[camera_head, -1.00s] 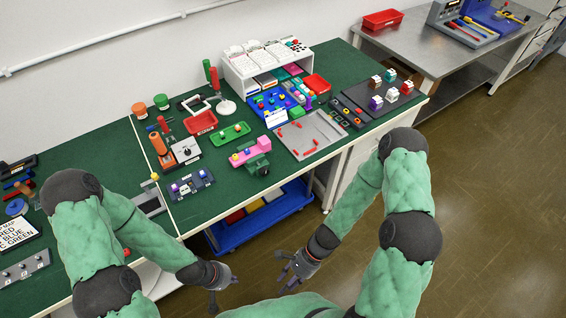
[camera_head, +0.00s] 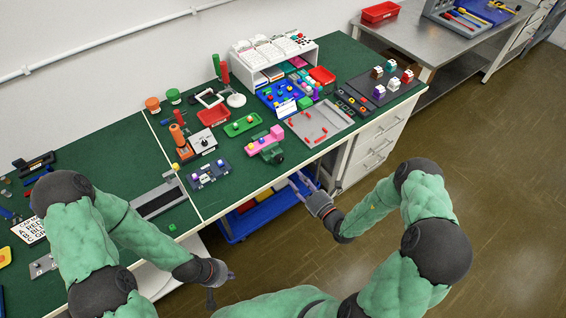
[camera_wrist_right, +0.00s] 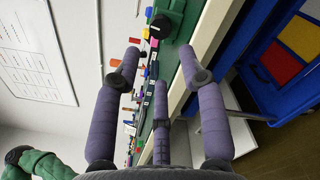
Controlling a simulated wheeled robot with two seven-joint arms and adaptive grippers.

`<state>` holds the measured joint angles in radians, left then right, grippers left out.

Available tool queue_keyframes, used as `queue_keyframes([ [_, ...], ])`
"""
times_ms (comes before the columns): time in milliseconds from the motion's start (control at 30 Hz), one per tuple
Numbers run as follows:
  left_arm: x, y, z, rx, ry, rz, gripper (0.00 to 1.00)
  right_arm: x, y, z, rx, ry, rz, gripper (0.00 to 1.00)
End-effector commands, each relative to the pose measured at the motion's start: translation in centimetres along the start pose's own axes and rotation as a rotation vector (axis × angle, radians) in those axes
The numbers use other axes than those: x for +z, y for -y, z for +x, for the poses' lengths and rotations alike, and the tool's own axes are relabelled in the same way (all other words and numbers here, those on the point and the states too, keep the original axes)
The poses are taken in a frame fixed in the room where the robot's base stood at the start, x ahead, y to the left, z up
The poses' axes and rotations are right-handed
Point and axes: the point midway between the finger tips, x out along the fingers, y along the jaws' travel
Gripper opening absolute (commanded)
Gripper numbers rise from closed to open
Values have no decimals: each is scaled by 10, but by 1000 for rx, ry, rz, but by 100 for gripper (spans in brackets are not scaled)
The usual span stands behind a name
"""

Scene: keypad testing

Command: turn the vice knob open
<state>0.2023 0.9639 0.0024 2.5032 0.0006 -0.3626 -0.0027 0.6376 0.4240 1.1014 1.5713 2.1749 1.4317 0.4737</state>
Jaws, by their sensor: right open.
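The green vice (camera_head: 268,153) stands at the front edge of the green table, with a pink keypad block (camera_head: 261,141) on it. Its dark round knob (camera_head: 276,157) faces the front edge. In the right wrist view the black knob (camera_wrist_right: 160,23) and green vice body (camera_wrist_right: 176,14) are at the top, beyond the fingers. My right gripper (camera_head: 301,184) is open and empty, just off the front edge, below and right of the vice, apart from the knob. My left gripper (camera_head: 225,285) hangs low in front of the table; its finger opening is unclear.
A dark keypad box (camera_head: 208,174) lies left of the vice, and a grey tray (camera_head: 340,115) lies to its right. A blue cart (camera_head: 252,215) stands under the table near my right gripper. Open floor lies to the right.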

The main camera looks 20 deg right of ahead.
Motion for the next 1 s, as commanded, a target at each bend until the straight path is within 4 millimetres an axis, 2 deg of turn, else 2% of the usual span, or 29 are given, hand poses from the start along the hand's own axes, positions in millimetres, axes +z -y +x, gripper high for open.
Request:
queue_keyframes([
  [400,-1,6,18,0,0,0,0,-4,-1,68,6,-5,-2,42],
  [533,-1,8,22,0,0,0,0,-4,-1,86,5,-5,-2,42],
  [733,-1,9,25,0,0,0,0,-3,-1,100,3,-6,0,42],
  [1000,-1,9,25,0,0,0,0,-2,-1,102,2,-5,0,42],
])
